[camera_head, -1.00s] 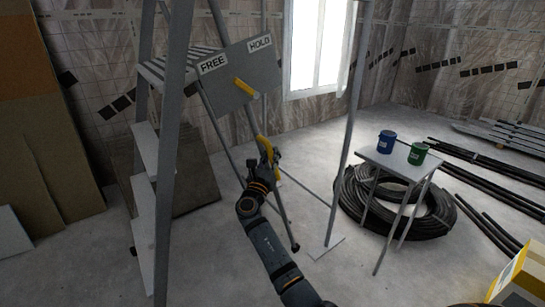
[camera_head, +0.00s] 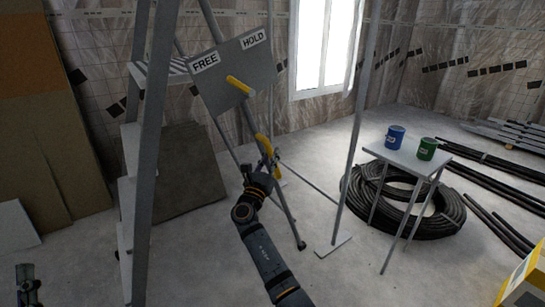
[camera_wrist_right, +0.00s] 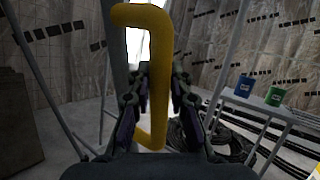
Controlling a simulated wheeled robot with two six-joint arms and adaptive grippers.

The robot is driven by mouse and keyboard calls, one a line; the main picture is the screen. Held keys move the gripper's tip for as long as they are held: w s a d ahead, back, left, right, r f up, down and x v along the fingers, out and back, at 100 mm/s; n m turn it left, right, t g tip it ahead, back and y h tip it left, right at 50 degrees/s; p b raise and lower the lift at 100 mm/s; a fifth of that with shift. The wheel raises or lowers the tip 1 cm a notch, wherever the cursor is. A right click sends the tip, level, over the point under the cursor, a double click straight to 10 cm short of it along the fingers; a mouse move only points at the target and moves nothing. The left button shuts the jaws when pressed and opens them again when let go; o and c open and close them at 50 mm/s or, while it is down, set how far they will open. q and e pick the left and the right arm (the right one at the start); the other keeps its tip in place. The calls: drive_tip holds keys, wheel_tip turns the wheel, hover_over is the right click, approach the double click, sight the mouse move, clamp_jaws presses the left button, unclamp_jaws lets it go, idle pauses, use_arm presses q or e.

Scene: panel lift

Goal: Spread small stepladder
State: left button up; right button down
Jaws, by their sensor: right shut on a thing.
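The grey stepladder (camera_head: 150,150) stands at the left in the head view, with pale treads on its left side. A grey plate (camera_head: 222,88) on it reads FREE at left and HOLD at right. A yellow lever (camera_head: 240,86) on the plate points to the upper left. A yellow handle (camera_head: 263,144) sits below the plate, beside a thin rear leg (camera_head: 286,212). My right gripper (camera_head: 269,160) is shut on this handle; the right wrist view shows the handle's bar (camera_wrist_right: 157,52) between the fingers. My left gripper (camera_head: 25,284) shows only partly at the lower left, its opening unclear.
A small table (camera_head: 405,156) with a blue bucket (camera_head: 395,136) and a green bucket (camera_head: 427,148) stands at right, by a black hose coil (camera_head: 437,222). A grey pole (camera_head: 352,150) stands on a floor plate (camera_head: 333,244). Boards lean at left. Pipes lie at right.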

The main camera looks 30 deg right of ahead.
drive_tip(key=shift+a+f, duration=0.3)
drive_tip(key=shift+f, duration=0.05)
drive_tip(key=c, duration=1.6)
unclamp_jaws()
drive_tip(key=shift+c, duration=0.2)
drive_tip(key=o, duration=0.4)
drive_tip(key=shift+a+r, duration=0.2)
drive_tip(key=shift+a, duration=0.15)
drive_tip(key=shift+o, duration=0.2)
drive_tip(key=shift+w, duration=0.1)
drive_tip(key=shift+d+r, duration=0.1)
